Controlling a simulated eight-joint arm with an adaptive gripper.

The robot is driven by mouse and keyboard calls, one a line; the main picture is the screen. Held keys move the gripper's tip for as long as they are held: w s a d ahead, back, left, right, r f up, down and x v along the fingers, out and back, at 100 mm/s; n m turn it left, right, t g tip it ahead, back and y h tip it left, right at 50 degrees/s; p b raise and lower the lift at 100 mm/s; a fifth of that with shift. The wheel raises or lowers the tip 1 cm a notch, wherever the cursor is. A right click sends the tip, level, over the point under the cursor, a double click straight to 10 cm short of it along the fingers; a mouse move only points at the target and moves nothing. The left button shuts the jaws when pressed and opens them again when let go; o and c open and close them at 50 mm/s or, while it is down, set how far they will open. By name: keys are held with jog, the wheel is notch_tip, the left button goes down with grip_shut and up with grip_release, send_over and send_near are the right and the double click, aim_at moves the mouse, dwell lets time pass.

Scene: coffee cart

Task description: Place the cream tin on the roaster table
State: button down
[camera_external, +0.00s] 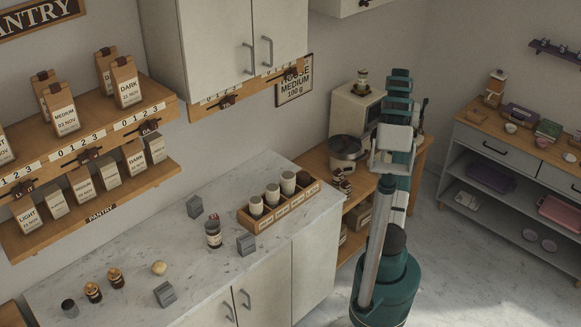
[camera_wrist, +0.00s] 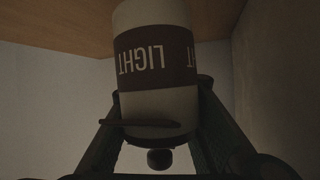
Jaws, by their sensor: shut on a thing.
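In the wrist view a cream tin (camera_wrist: 160,105) with a dark band reading LIGHT, upside down in the picture, stands between my fingers. My gripper (camera_wrist: 160,92) is shut on it. In the external view my arm reaches over the roaster table (camera_external: 318,160), a wooden table at the back wall; my fingers and the held tin cannot be made out there. On that table stand a cream roaster (camera_external: 352,112) and a dark round pan (camera_external: 346,150), partly beside my arm.
Several cups stand in a wooden rack (camera_external: 252,222) on the marble counter (camera_external: 130,250), with a dark jar (camera_external: 213,234) and grey blocks near it. A shelf unit (camera_external: 500,170) stands at right.

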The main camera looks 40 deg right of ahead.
dwell(0.3)
jog(key=shift+f+b, duration=0.4)
jog(key=shift+f, duration=1.35)
jog(key=c, duration=2)
grip_release()
jog(key=shift+o, duration=0.2)
jog(key=shift+s+a+r, duration=0.15)
jog(key=shift+s+r, duration=0.1)
jog(key=shift+s, duration=0.15)
jog(key=p+v, duration=0.2)
jog(key=v, duration=0.9)
